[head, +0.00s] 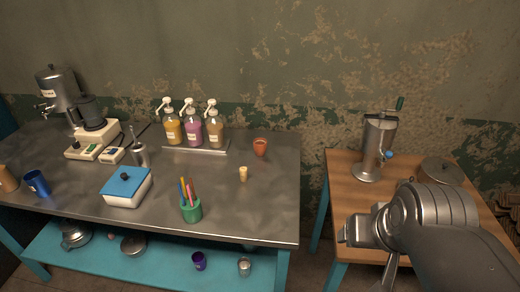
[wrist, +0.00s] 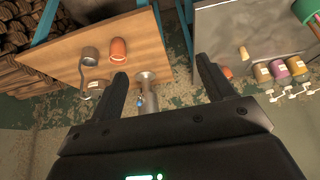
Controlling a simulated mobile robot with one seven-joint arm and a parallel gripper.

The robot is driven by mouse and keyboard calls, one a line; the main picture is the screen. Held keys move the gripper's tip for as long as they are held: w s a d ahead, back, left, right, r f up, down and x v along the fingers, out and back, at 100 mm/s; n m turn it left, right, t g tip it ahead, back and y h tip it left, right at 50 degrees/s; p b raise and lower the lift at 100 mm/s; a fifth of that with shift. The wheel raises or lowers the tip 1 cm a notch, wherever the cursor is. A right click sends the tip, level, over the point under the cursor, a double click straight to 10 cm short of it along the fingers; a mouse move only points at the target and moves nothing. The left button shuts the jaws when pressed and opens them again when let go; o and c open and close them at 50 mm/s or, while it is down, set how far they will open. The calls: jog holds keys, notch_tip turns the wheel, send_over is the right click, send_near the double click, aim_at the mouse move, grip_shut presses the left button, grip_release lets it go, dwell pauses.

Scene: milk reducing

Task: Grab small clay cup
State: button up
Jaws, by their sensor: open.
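A small orange-brown clay cup (head: 260,147) stands at the back right of the steel table, right of the pump bottles. In the wrist view it shows partly (wrist: 228,73), close behind one finger. A larger-looking orange cup (wrist: 119,49) is on the wooden table in the wrist view. I do not see it in the head view, where my arm covers part of that table. My gripper (wrist: 163,72) is open and empty, with its fingers wide apart. It is apart from both cups.
The steel table (head: 75,178) holds a cork-like piece (head: 243,173), a green pen cup (head: 191,209) and pump bottles (head: 192,130). The wooden table (head: 345,190) holds a tall metal grinder (head: 375,150) and a round metal pot (head: 441,171). A gap separates the tables.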

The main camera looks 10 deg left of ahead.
jog(key=w+a+r+n, duration=0.1)
jog(key=w+a+r, duration=0.15)
jog(key=w, duration=0.55)
jog(key=w+a+r+n, duration=0.1)
jog(key=w+a+r, duration=0.15)
jog(key=w, duration=0.55)
jog(key=n+g+y, duration=0.2)
jog(key=n+y, duration=0.1)
jog(key=n, duration=0.2)
send_over(261, 150)
jog(key=s+d, duration=0.1)
notch_tip(261, 150, down, 18)
jog(key=x, duration=0.5)
jog(key=shift+w+d+f, duration=0.1)
jog(key=shift+d+f, duration=0.05)
jog(key=shift+d, duration=0.05)
jog(key=shift+w+x, duration=0.15)
jog(key=shift+x, duration=1.3)
jog(key=shift+w+x, duration=0.15)
jog(key=shift+x, duration=1.25)
jog(key=shift+d, duration=0.1)
jog(key=shift+c, duration=0.4)
jog(key=c, duration=1)
